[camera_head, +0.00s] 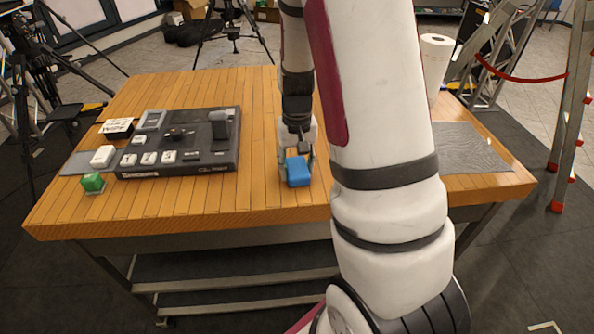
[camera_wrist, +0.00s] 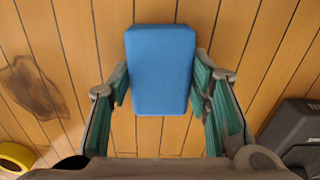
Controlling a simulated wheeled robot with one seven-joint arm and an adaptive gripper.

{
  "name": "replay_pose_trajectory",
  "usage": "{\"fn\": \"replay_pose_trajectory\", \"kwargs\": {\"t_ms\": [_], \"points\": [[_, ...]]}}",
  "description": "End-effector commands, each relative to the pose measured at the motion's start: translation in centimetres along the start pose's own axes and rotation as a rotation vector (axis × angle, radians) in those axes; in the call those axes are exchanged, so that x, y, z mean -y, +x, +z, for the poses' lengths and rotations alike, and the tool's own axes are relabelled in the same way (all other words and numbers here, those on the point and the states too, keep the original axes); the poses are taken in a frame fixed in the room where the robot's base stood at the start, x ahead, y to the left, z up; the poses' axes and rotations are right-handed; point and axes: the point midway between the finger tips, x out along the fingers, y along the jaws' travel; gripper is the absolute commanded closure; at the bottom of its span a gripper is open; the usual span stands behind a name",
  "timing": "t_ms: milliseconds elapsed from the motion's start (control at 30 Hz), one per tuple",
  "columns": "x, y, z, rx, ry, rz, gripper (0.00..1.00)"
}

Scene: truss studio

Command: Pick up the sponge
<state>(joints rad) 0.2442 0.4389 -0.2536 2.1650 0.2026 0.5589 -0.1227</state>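The sponge (camera_head: 298,171) is a plain blue block near the front edge of the wooden table, just left of my arm in the head view. In the wrist view the sponge (camera_wrist: 161,70) lies lengthwise in the upper middle, its near end between my fingertips. My gripper (camera_wrist: 161,84) is open, with one green-padded finger on each side of the sponge. The gaps at the fingertips are very narrow, and I cannot tell whether either touches it. In the head view my gripper (camera_head: 298,160) points down around the sponge and partly hides its sides.
A dark console (camera_head: 185,143) stands on the left of the table, with a green cube (camera_head: 92,183) and white block (camera_head: 103,156) beside it. A grey mat (camera_head: 468,147) and paper roll (camera_head: 435,62) are on the right. The wrist view shows yellow tape (camera_wrist: 14,158).

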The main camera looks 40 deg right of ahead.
Motion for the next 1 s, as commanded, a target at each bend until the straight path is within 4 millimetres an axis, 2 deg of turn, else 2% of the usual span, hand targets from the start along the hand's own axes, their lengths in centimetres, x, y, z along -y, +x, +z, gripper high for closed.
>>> {"fn": "replay_pose_trajectory", "kwargs": {"t_ms": [467, 633, 767, 1000], "points": [[0.0, -0.3, 0.0, -0.001, 0.000, 0.000, 0.70], [0.0, -1.6, -0.1, -0.003, -0.002, 0.000, 0.70], [0.0, -3.6, -0.1, -0.005, 0.000, -0.001, 0.70], [-5.2, -4.0, 1.6, 0.000, 0.009, 0.000, 0.70]]}}
